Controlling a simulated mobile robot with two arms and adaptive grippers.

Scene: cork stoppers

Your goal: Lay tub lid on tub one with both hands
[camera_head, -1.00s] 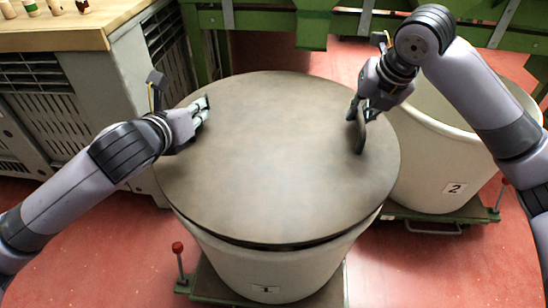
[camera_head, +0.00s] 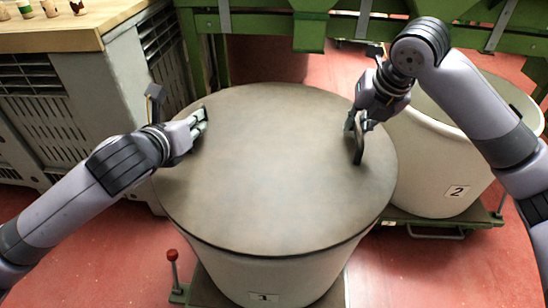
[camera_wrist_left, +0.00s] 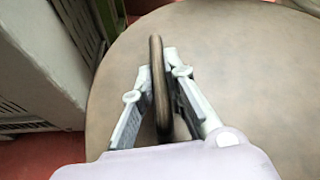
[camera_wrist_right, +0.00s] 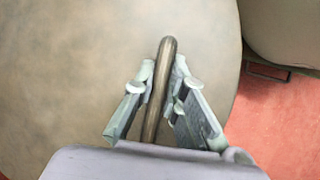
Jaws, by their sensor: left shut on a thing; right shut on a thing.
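The tub lid (camera_head: 275,175) is a large round brown disc over tub one (camera_head: 225,272), the pale tub with label 1. It looks level, and I see no clear gap between its edge and the tub. My left gripper (camera_head: 203,119) is shut on the lid's left handle, a thin upright brown bar (camera_wrist_left: 158,85) between its fingers in the left wrist view. My right gripper (camera_head: 355,132) is shut on the right handle, which shows between its fingers in the right wrist view (camera_wrist_right: 160,85). The lid hides tub one's rim and inside.
Tub two (camera_head: 425,165), pale and labelled 2, stands close on the right on a green dolly (camera_head: 440,225). A grey cabinet with a wooden top (camera_head: 70,38) is at the left, with small stoppers on it. A green frame (camera_head: 265,25) runs behind. Red floor lies in front.

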